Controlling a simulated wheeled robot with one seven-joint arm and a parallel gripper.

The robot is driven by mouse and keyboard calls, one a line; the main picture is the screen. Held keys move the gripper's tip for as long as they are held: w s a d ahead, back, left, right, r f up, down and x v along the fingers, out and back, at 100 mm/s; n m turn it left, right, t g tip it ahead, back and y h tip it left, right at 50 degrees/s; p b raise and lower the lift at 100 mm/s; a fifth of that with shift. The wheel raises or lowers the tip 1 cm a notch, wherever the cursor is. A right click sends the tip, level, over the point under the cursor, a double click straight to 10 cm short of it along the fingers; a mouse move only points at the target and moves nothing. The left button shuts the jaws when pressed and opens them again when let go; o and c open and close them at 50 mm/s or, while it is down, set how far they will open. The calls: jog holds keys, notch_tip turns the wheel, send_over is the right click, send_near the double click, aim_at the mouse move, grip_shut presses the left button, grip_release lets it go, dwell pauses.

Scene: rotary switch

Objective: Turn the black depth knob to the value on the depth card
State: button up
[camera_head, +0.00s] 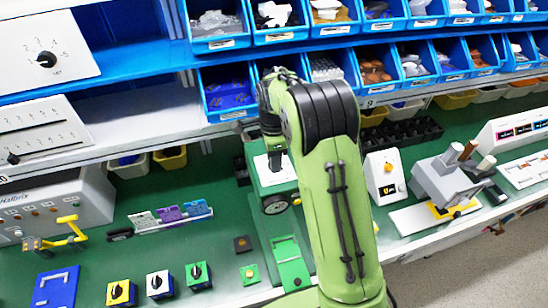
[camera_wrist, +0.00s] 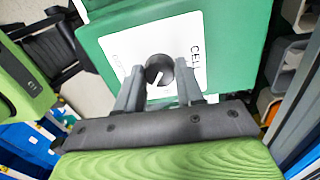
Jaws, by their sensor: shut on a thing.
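My gripper (camera_wrist: 160,84) is shut on a round black knob (camera_wrist: 158,68) with a white pointer line, one finger on each side. The knob sits on a white dial plate (camera_wrist: 188,28) on a green panel. Part of its lettering shows, with "CE" readable at the right; the fingers cover some of the plate. In the head view my gripper (camera_head: 274,160) is at the white face of a green box (camera_head: 285,186), and the knob there is hidden. Small cards stand in a rack: whitish (camera_head: 142,220), purple (camera_head: 169,214) and blue (camera_head: 196,208). I cannot read a depth card.
Another black knob is on a white numbered panel (camera_head: 75,42) at upper left. Small yellow (camera_head: 118,302), white and green switch boxes stand at the front. A grey box (camera_head: 85,195) is at left. Blue bins (camera_head: 230,118) line the shelf above. A grey device (camera_head: 440,185) stands at right.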

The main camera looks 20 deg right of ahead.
jog(key=n, duration=1.2)
jog(key=shift+a+h, duration=0.1)
jog(key=shift+h, duration=0.2)
jog(key=shift+s+n, duration=0.1)
jog(key=shift+n, duration=2)
jog(key=shift+b, duration=0.3)
jog(key=o, duration=1)
jog(key=shift+o, duration=0.2)
